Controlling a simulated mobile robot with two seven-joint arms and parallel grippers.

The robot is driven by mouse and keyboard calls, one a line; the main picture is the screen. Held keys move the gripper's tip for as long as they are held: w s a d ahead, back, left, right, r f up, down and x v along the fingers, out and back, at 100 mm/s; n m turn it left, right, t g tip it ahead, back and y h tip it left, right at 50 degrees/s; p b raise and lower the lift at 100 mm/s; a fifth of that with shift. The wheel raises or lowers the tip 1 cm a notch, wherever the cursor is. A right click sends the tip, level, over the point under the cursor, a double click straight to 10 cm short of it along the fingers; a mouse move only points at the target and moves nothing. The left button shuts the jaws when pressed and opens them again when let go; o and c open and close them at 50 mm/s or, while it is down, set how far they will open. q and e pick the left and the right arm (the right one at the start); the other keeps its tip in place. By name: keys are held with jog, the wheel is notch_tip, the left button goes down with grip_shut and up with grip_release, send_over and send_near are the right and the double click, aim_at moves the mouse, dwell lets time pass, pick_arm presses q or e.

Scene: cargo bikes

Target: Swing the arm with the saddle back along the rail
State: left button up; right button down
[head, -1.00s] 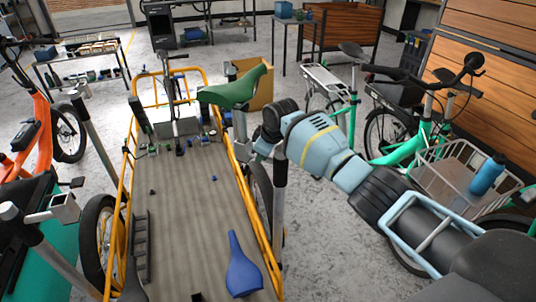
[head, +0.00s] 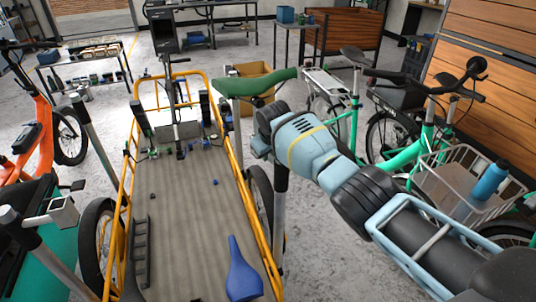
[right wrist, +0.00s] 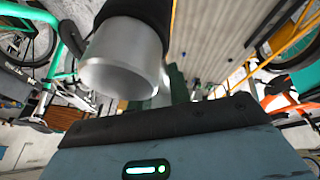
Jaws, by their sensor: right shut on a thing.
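The green saddle (head: 256,83) sits above the right side of the cargo bike's bed, its long axis nearly level across the head view. My right gripper (head: 258,147) is just below the saddle, by the bed's yellow rail (head: 240,178), and is shut on the saddle's arm. The fingertips are mostly hidden by the gripper body. In the right wrist view a silver tube with a black collar (right wrist: 122,72) is close to the camera and covers much of the view. My left gripper is not in view.
An upright silver post with a black top (head: 280,225) stands just below my right arm. A blue saddle (head: 241,272) lies on the bed. A green bike with a white basket (head: 455,195) stands to the right. A cardboard box (head: 262,90) is behind the green saddle.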

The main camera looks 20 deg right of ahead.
aim_at(273, 159)
jog(key=shift+w+d+f+m+h, duration=0.1)
jog(key=shift+d+m+h, duration=0.45)
jog(key=shift+m, duration=0.45)
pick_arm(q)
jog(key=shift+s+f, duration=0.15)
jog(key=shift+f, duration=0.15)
pick_arm(e)
jog(key=shift+d+m, duration=0.15)
jog(key=shift+m, duration=0.25)
jog(key=shift+d, duration=0.15)
jog(key=c, duration=1.3)
grip_release()
jog(key=p+v, duration=0.1)
jog(key=v, duration=0.3)
jog(key=p+v, duration=0.1)
jog(key=v, duration=0.2)
jog(key=shift+w+p, duration=0.3)
jog(key=shift+p, duration=0.05)
jog(key=shift+s+r, duration=0.35)
jog(key=shift+r, duration=0.2)
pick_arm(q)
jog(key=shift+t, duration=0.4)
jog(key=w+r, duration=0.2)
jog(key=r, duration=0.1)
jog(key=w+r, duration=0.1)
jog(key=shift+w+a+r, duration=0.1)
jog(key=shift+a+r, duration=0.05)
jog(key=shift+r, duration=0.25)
